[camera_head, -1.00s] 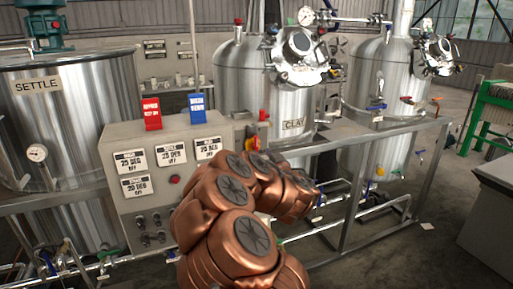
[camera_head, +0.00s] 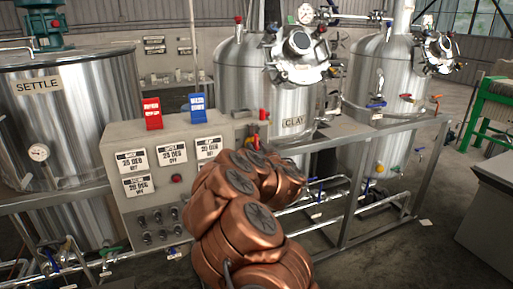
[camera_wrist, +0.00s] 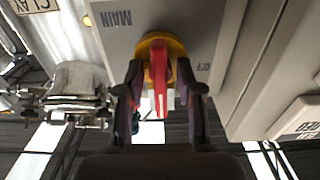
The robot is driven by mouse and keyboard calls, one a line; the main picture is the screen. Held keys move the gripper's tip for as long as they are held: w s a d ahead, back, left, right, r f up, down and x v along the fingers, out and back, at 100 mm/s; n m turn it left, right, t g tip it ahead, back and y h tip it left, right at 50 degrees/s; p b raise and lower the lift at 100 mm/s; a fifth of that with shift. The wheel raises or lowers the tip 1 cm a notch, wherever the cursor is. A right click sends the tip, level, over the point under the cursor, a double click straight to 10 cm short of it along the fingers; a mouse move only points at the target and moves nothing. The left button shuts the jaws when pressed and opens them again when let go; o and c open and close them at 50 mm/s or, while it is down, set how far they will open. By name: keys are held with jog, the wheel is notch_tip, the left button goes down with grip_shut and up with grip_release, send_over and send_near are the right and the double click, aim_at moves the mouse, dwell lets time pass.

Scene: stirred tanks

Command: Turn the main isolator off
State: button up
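The main isolator shows in the wrist view as a red handle (camera_wrist: 158,78) on a round yellow base (camera_wrist: 176,48). It is on a grey face with an upside-down MAIN label (camera_wrist: 116,19) and partly hidden lettering at its right. My gripper (camera_wrist: 160,66) is open, with one dark finger on each side of the red handle. Narrow gaps seem to show between handle and fingers; contact is not clear. In the head view my copper arm reaches to the right end of the control panel (camera_head: 117,199) and hides the gripper.
The panel carries several white temperature displays (camera_head: 131,162), a red sign (camera_head: 152,113), a blue sign (camera_head: 197,108) and a red button (camera_head: 177,178). The settle tank (camera_head: 75,125) stands left, the clay tank (camera_head: 240,85) behind. A metal frame with pipes (camera_head: 345,205) runs to the right.

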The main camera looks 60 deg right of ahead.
grip_shut()
jog(key=shift+f+n+b, duration=0.1)
jog(key=shift+n+b, duration=0.25)
jog(key=shift+n, duration=0.05)
jog(key=n+b, duration=0.2)
jog(key=shift+f+n, duration=0.15)
jog(key=shift+n, duration=0.25)
jog(key=n+b, duration=0.7)
jog(key=n, duration=0.2)
jog(key=shift+a, duration=0.1)
jog(key=n+b, duration=0.2)
jog(key=n, duration=0.1)
jog(key=shift+f+n+b, duration=0.1)
jog(key=shift+n+b, duration=0.7)
jog(key=shift+n, duration=0.4)
